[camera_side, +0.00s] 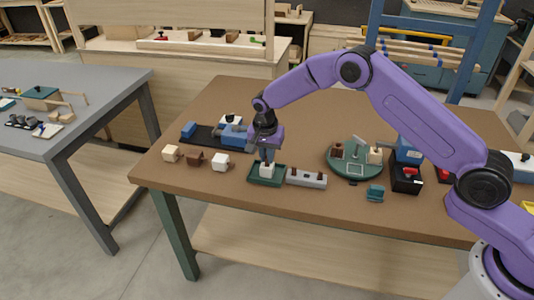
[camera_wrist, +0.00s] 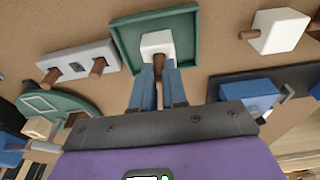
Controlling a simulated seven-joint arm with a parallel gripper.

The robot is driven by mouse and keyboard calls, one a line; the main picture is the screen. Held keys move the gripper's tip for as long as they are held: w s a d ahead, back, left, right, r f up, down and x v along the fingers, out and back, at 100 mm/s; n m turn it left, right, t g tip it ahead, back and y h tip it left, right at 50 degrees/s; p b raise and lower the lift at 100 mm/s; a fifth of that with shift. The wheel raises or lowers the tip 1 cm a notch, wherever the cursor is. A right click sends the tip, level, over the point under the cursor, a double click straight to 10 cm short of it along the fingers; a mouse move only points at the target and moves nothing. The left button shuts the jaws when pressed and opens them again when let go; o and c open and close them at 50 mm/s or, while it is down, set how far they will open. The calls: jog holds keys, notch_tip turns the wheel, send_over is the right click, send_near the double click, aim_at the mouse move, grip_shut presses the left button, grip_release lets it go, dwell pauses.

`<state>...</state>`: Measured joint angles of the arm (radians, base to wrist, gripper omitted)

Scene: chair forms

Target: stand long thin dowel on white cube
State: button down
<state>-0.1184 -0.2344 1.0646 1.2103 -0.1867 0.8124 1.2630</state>
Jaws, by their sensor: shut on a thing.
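My gripper (camera_side: 266,158) points down over the green tray near the table's front edge. In the wrist view its two blue fingers (camera_wrist: 158,85) are shut on a thin brown dowel (camera_wrist: 158,62), mostly hidden between them. The white cube (camera_wrist: 157,43) sits inside the green tray (camera_wrist: 114,32), and in the side view the cube (camera_side: 267,172) is directly below the fingertips. The dowel's end is at the cube's upper face; I cannot tell whether it touches or goes in.
Right of the tray is a grey block (camera_side: 306,178) with brown dowels. Left is another white cube (camera_side: 221,162) with a dowel in its side. A green round turntable (camera_side: 355,172) carries blocks. A blue vise-like piece on a dark base (camera_side: 200,137) lies behind.

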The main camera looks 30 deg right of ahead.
jog(key=shift+f, duration=0.35)
jog(key=c, duration=0.5)
grip_release()
jog(key=shift+r, duration=3.5)
